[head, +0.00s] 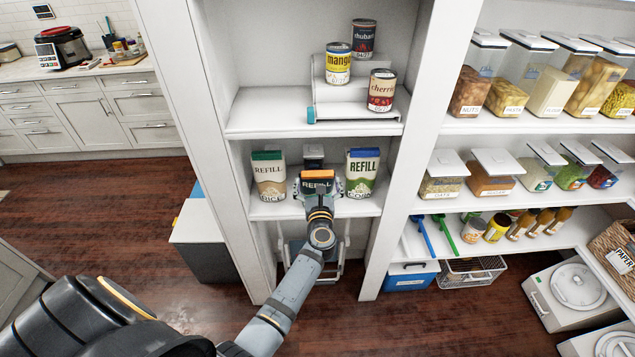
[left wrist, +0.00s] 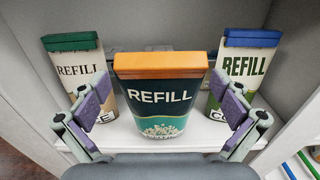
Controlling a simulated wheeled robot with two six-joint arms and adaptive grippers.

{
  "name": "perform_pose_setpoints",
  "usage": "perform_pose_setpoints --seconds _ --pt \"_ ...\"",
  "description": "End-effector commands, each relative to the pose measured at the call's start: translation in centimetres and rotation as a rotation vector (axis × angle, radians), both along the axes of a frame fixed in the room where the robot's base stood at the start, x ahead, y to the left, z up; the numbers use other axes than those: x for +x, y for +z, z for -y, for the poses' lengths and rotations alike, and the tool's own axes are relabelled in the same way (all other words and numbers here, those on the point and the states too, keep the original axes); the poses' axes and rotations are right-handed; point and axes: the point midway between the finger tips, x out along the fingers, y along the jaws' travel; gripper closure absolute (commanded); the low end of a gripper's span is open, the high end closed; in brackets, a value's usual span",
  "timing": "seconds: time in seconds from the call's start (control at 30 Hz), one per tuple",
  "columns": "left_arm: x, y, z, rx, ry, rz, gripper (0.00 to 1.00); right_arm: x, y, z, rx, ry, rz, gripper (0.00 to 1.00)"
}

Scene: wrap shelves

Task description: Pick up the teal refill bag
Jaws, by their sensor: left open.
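The teal refill bag (left wrist: 160,105) has a dark teal body, an orange top and the word REFILL. It stands upright on the middle shelf (head: 272,209), between two other refill bags. In the head view its orange top (head: 318,174) shows, with most of the body hidden by my gripper. My left gripper (head: 319,190) is open in front of this bag. In the left wrist view the purple-padded fingers of the gripper (left wrist: 168,102) are spread to the left and right of the bag, with gaps visible. My right gripper is not in view.
A green-topped refill bag (head: 269,178) stands left, and a blue-topped refill bag (head: 362,174) stands right, both close to my fingers. A dark item (head: 313,153) is behind the teal bag. Cans on a white riser (head: 330,98) are on the shelf above. Upright shelf walls flank the bay.

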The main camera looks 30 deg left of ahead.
Motion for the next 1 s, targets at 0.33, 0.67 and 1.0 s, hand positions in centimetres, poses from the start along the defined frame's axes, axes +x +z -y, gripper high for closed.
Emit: perform_pose_setpoints --seconds 0.33,0.67,1.0 --pt "0.0 4.1 0.0 -0.002 0.001 0.006 0.0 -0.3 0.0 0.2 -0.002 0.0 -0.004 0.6" --pt "-0.1 9.4 0.0 -0.001 0.001 0.003 0.0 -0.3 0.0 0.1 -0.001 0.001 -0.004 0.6" --pt "-0.1 10.1 0.0 0.001 0.0 0.001 0.0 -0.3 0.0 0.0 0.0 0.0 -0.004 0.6"
